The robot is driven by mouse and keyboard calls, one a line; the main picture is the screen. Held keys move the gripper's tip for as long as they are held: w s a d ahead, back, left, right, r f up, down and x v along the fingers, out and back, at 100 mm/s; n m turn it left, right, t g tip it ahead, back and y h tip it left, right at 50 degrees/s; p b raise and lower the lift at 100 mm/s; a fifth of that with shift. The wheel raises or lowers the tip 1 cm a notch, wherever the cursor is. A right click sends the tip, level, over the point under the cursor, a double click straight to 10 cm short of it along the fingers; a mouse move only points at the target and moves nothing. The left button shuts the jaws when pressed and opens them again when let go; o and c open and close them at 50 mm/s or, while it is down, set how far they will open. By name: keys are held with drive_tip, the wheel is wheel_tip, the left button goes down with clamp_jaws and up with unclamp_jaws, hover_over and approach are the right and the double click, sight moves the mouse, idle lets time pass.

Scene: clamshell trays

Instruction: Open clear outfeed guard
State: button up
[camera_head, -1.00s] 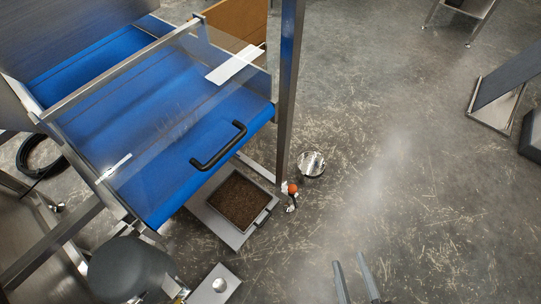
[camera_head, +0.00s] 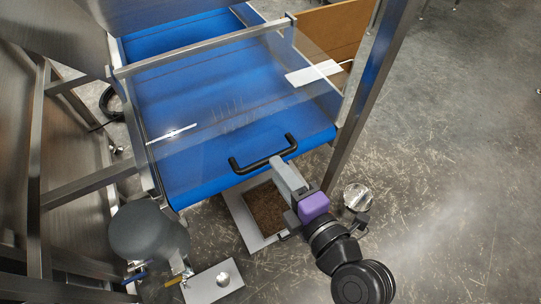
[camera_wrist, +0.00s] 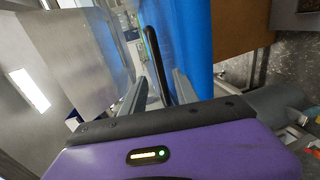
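The clear outfeed guard (camera_head: 228,117) is a transparent panel lying sloped over the blue conveyor belt, and it looks down. Its black bar handle (camera_head: 258,164) is at the front edge. In the wrist view the handle (camera_wrist: 153,50) runs upright in the picture. My gripper (camera_head: 279,166) is at the right part of the handle in the head view. In the wrist view my gripper (camera_wrist: 158,85) has its two grey fingers apart, with the handle's lower end between them. I see gaps beside the bar; whether a finger touches it is unclear.
Blue belt (camera_head: 190,187) lies under the guard. A steel post (camera_head: 366,105) stands just right of the guard. A crumb-filled tray (camera_head: 240,215) is on the floor below. A dark grey motor-like cylinder (camera_head: 145,235) is at front left. The floor at right is open.

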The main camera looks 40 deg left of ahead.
drive_tip(key=shift+p+x, duration=0.65)
drive_tip(key=shift+x, duration=2.05)
clamp_jaws()
